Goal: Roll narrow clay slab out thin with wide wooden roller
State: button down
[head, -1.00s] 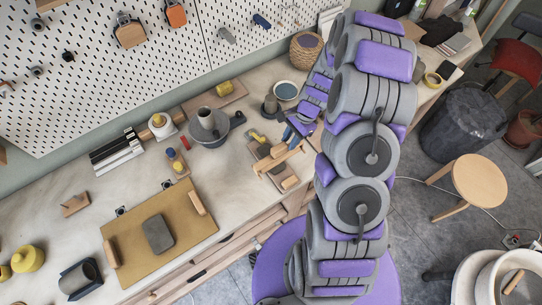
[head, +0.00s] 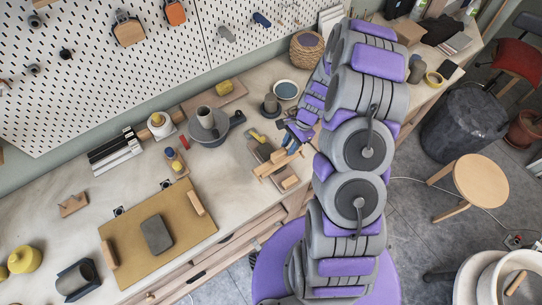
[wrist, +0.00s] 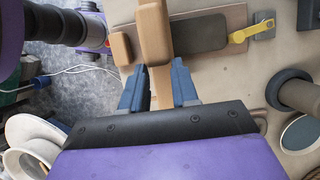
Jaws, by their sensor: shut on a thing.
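The wide wooden roller (head: 273,166) lies crosswise over a small wooden board (head: 256,146) near the bench's front edge. My gripper (head: 296,139) is shut on its near end. In the wrist view the blue fingers (wrist: 160,92) flank the tan roller (wrist: 153,35). The narrow clay slab (wrist: 200,33) is a dark grey strip on the board, right of the roller there. I cannot tell whether the roller touches the slab. In the head view the roller and my gripper partly hide the slab.
A wooden block (head: 290,182) sits at the board's front end, and a yellow-handled tool (wrist: 250,32) at its other end. A wider grey slab (head: 157,234) lies on a tan mat (head: 132,272). A grey wheel with a pot (head: 207,124) and a blue-filled bowl (head: 286,90) stand behind.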

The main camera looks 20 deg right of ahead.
jog(key=shift+f, duration=0.2)
jog(key=shift+f, duration=0.4)
jog(key=shift+f, duration=0.25)
dwell(0.6)
jog(key=shift+w, duration=0.1)
jog(key=shift+w+a, duration=0.25)
jog(key=shift+w, duration=0.45)
jog(key=shift+w+a, duration=0.25)
jog(key=shift+w, duration=0.4)
jog(key=shift+w+a, duration=0.25)
jog(key=shift+w, duration=0.45)
jog(key=w, duration=0.1)
jog(key=w+a+p, duration=0.1)
jog(key=w, duration=0.1)
jog(key=shift+s+f, duration=0.1)
jog(key=shift+f, duration=0.05)
dwell(0.5)
